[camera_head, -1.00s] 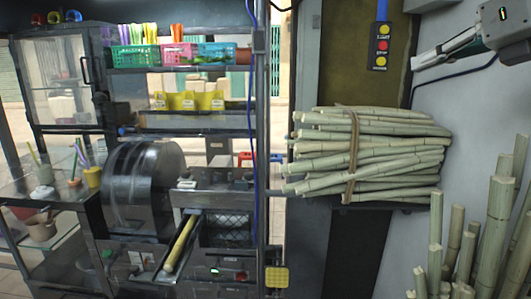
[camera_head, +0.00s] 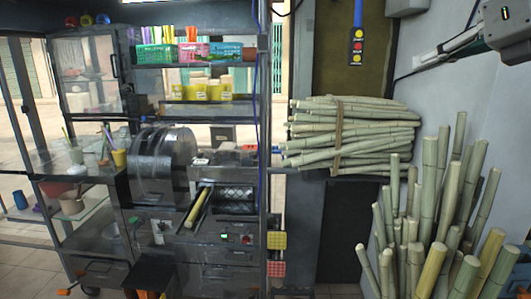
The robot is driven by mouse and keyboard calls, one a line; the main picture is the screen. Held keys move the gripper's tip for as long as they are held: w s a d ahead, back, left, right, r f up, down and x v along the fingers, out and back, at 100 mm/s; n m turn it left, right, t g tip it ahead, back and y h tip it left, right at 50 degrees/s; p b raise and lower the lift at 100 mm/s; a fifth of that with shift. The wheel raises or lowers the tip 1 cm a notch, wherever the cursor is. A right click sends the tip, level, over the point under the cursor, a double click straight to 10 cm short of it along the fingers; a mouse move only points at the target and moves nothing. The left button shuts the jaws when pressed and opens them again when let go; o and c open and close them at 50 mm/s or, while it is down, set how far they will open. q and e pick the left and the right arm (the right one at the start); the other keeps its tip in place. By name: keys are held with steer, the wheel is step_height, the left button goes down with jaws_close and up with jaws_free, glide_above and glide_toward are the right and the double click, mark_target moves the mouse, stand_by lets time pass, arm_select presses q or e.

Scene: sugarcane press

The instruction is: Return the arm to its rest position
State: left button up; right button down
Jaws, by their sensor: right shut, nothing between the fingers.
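My right gripper (camera_head: 428,57) is at the upper right, in front of the grey wall, reaching in from the right edge. It is shut and empty, apart from the sugarcane. My left gripper is out of view. The press machine (camera_head: 160,165), with its round dark metal drum, stands left of centre. A yellowish cane piece (camera_head: 197,208) lies in its slanted tray.
A tied bundle of cane (camera_head: 365,130) lies on a shelf below and left of my gripper. Several upright canes (camera_head: 428,200) stand at the lower right. A metal rack (camera_head: 195,66) holds coloured baskets. Open floor (camera_head: 25,262) shows at lower left.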

steer(key=s+a+f+m+g+y, duration=0.25)
steer(key=a+f+g+y, duration=0.35)
steer(key=a+f+y, duration=1.3)
steer(key=d+f+m+t+h, duration=0.2)
steer(key=f+m+t+h, duration=0.5)
steer(key=f+m, duration=0.7)
steer(key=d+f+m+t+h, duration=0.4)
steer(key=f+m+h, duration=0.55)
steer(key=f, duration=0.85)
steer(key=s+d+f+m+g+h, duration=0.2)
steer(key=s+f+m+g+h, duration=0.1)
steer(key=s+f, duration=0.7)
steer(key=s+d+f+m+g+h, duration=0.1)
steer(key=s+f+m+g+h, duration=0.2)
steer(key=s+f, duration=0.6)
step_height(320, 180, down, 8)
steer(key=m, duration=0.2)
steer(key=shift+s+d+f+m, duration=0.2)
steer(key=shift+s+d+m, duration=0.2)
